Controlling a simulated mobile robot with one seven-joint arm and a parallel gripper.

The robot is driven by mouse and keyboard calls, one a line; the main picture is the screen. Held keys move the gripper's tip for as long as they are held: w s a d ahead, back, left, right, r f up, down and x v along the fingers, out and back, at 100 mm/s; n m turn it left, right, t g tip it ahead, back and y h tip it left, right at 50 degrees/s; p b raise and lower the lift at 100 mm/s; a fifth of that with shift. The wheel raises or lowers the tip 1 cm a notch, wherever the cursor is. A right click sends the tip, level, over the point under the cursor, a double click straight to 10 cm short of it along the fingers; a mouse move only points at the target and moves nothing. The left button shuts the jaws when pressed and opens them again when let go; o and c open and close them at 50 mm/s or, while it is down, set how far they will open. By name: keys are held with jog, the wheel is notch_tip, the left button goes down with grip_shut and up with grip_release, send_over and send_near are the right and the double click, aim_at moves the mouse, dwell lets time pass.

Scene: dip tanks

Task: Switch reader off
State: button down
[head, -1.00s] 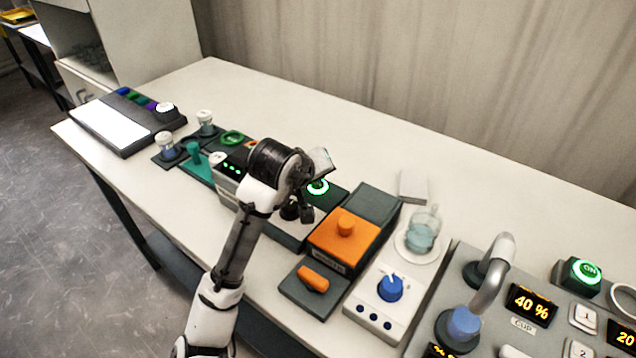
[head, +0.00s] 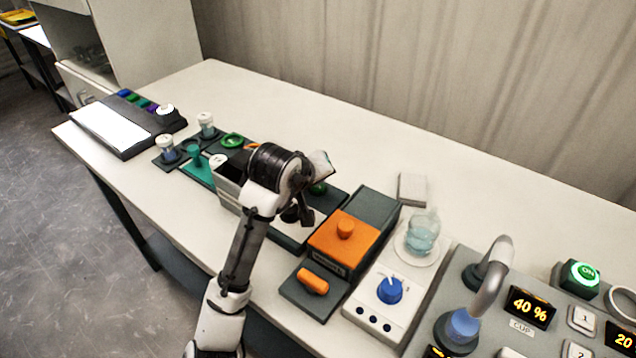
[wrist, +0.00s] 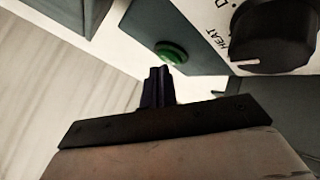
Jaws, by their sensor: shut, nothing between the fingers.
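A round green button (head: 318,188) sits on a dark unit behind my gripper in the head view, partly hidden by my wrist. It is unlit. The button also shows in the wrist view (wrist: 171,52), just beyond my fingertips. No name for the reader is legible, so I cannot tell for sure that this is its switch. My gripper (head: 297,214) is shut and empty, and its fingers (wrist: 158,72) are close to the button. I cannot tell whether they touch it.
A black knob (wrist: 275,35) marked HEAT is close by in the wrist view. An orange block (head: 345,240), a blue-knob unit (head: 372,308) and a glass vessel (head: 423,232) stand to the right. The back of the table (head: 290,115) is clear.

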aim_at(316, 190)
notch_tip(316, 190, up, 6)
jog(key=p, duration=0.5)
jog(key=shift+p, duration=0.3)
